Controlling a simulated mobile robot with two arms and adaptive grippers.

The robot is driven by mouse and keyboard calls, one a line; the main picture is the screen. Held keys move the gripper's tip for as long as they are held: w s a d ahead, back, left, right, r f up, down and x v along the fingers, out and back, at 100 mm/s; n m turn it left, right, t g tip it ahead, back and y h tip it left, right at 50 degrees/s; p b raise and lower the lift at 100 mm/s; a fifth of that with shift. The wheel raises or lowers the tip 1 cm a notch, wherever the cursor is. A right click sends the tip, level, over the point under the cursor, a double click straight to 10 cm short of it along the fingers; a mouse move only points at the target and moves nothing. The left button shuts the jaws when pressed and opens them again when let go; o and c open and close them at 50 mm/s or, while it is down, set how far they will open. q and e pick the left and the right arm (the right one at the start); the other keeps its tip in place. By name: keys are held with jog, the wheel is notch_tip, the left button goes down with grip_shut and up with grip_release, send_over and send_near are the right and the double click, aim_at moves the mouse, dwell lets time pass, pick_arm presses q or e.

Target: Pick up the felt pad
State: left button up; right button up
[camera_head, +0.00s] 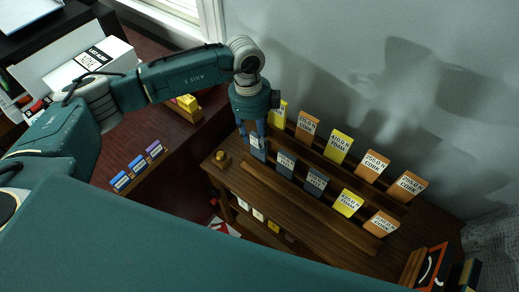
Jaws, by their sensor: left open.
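Dark grey-blue pads stand upright in the front row of a wooden rack; these look like the felt pads, but their small labels are hard to read. One grey pad (258,152) is at the row's left end, a second grey pad (286,165) and a third (315,183) follow to the right. My left gripper (253,132) points down at the left-end pad, open, its fingertips at that pad's top edge. I cannot tell whether the fingers are around it or just in front. My right gripper is out of view.
Yellow foam pads (339,147) and orange cork pads (372,167) stand in the rear row and at the front row's right end. The wooden shelf (237,184) carries a small brass knob-like object (222,157). The wall is close behind.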

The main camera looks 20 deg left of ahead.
aim_at(259, 153)
pick_arm(q)
jog(key=shift+s+d+f, duration=0.1)
jog(key=shift+f, duration=0.7)
jog(key=f, duration=0.1)
jog(key=f+p, duration=0.2)
jog(key=f, duration=0.1)
jog(key=shift+s+d+f, duration=0.1)
jog(key=shift+s+d, duration=0.2)
jog(key=shift+d, duration=0.05)
jog(key=shift+f, duration=0.6)
grip_shut()
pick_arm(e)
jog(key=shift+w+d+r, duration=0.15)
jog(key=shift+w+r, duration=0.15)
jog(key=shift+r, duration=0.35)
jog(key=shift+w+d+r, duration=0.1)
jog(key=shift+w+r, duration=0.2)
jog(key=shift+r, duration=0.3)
